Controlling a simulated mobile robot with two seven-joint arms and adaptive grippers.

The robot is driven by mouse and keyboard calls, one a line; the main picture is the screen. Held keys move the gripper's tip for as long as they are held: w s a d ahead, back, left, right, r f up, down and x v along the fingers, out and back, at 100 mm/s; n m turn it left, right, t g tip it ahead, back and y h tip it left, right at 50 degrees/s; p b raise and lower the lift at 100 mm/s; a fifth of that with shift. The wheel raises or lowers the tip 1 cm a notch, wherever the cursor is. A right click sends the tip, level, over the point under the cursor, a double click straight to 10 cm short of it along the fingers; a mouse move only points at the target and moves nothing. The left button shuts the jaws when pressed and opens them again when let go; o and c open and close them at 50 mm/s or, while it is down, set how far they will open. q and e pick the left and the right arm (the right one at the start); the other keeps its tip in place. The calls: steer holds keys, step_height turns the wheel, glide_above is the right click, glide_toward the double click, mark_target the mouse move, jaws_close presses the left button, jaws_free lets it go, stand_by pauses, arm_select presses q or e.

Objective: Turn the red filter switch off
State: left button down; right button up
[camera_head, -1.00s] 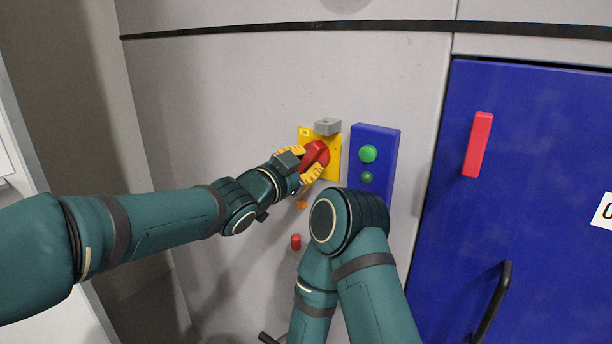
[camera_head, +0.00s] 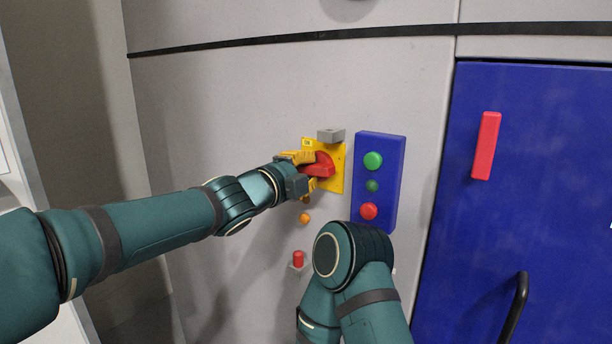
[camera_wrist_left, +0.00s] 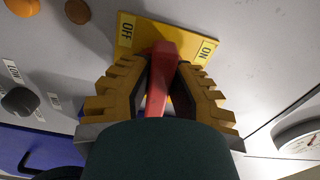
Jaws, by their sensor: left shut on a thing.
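The red filter switch (camera_head: 322,168) is a red rotary handle on a yellow plate (camera_head: 339,154) on the grey wall. In the head view its handle lies roughly level. My left gripper (camera_head: 309,172) is shut on it, with one yellow finger above and one below. In the left wrist view, the red handle (camera_wrist_left: 161,68) stands between my two fingers (camera_wrist_left: 158,76). The yellow plate there (camera_wrist_left: 150,31) reads OFF at the left and ON at the right. My forearm cover hides the handle's near end. My right arm shows at bottom centre, but its gripper is out of view.
A grey block (camera_head: 331,135) sits just above the plate. A blue panel (camera_head: 390,185) with green and red buttons is close to the right. An orange button (camera_head: 304,218) and a red knob (camera_head: 298,259) are below. A blue door (camera_head: 550,180) stands farther right.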

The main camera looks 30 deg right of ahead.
arm_select(q)
steer(key=shift+r+m, duration=0.15)
steer(key=shift+m, duration=0.45)
steer(key=c, duration=0.9)
jaws_free()
steer(key=shift+o, duration=0.2)
steer(key=v, duration=1.2)
